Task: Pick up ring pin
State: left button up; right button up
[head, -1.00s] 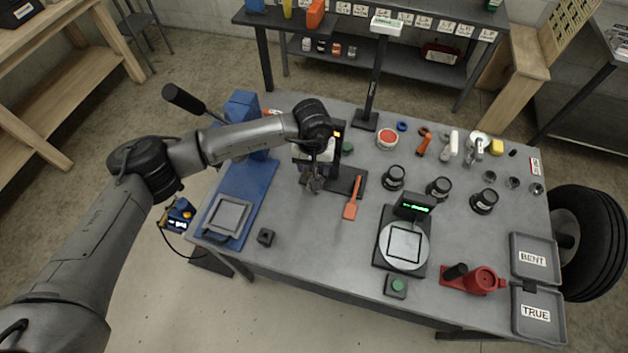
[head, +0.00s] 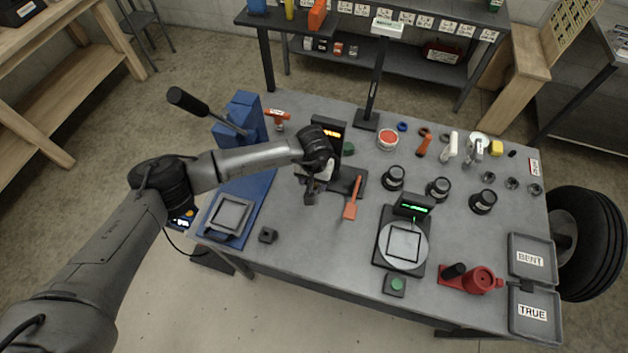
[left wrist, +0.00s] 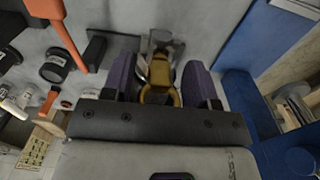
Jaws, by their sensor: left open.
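My left gripper (head: 312,194) is over the rear left part of the grey workbench, beside a dark device with a lit orange display (head: 332,134). In the left wrist view the two purple-padded fingers (left wrist: 160,88) are apart. A brass-yellow ringed piece (left wrist: 162,80), which looks like the ring pin, shows between them, with a grey metal part just beyond it. I cannot tell whether the fingers touch it. In the head view my gripper and wrist hide this piece. My right gripper is in neither view.
A blue press (head: 238,114) stands left. Black weights (head: 393,178), a round scale (head: 404,252) and a red tool (head: 472,279) stand to the right.

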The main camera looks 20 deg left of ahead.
pick_arm(q)
grip_shut()
dwell(0.5)
jog(key=shift+r, duration=0.1)
